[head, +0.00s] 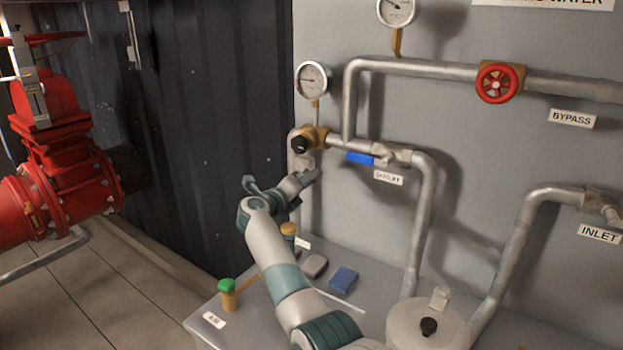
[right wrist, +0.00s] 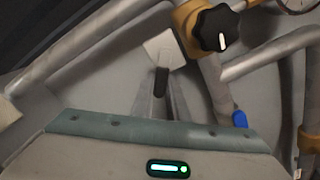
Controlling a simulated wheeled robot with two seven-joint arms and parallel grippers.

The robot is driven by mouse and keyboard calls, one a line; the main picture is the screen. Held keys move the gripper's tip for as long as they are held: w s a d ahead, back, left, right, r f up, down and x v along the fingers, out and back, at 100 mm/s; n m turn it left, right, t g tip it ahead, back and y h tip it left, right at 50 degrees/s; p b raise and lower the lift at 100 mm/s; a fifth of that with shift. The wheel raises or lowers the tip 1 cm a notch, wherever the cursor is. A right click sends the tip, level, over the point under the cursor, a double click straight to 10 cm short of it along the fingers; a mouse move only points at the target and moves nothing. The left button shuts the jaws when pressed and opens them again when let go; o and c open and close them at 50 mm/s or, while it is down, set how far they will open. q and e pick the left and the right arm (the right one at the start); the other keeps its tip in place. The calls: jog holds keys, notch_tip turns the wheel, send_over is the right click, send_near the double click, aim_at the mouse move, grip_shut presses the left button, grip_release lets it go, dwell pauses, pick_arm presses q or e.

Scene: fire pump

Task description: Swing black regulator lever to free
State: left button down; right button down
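The black regulator knob (head: 299,144) sits on a brass body (head: 317,136) at the left end of the outlet pipe. In the right wrist view the black knob (right wrist: 215,28) has a lobed rim and a white mark pointing down in the picture. My right gripper (head: 312,175) is a little below the knob, apart from it. In the right wrist view its dark fingertips (right wrist: 161,82) are together with nothing visible between them, left of and below the knob. A pale plate (right wrist: 163,47) shows just beyond the tips. My left gripper is not in view.
A gauge (head: 312,80) stands above the regulator. A blue handle (head: 360,158) is on the pipe to its right. A red handwheel (head: 496,84) is on the bypass pipe. Below are a green-capped fitting (head: 228,292) and a blue block (head: 343,280) on the grey bench (head: 255,325).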

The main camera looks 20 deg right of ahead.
jog(key=shift+r+n+p, duration=0.2)
jog(key=shift+n+p, duration=0.1)
jog(key=shift+p, duration=0.1)
jog(key=shift+s+d+n+p, duration=0.1)
jog(key=shift+s+n+p, duration=0.05)
jog(key=shift+n+p, duration=0.25)
jog(key=c, duration=1.7)
grip_release()
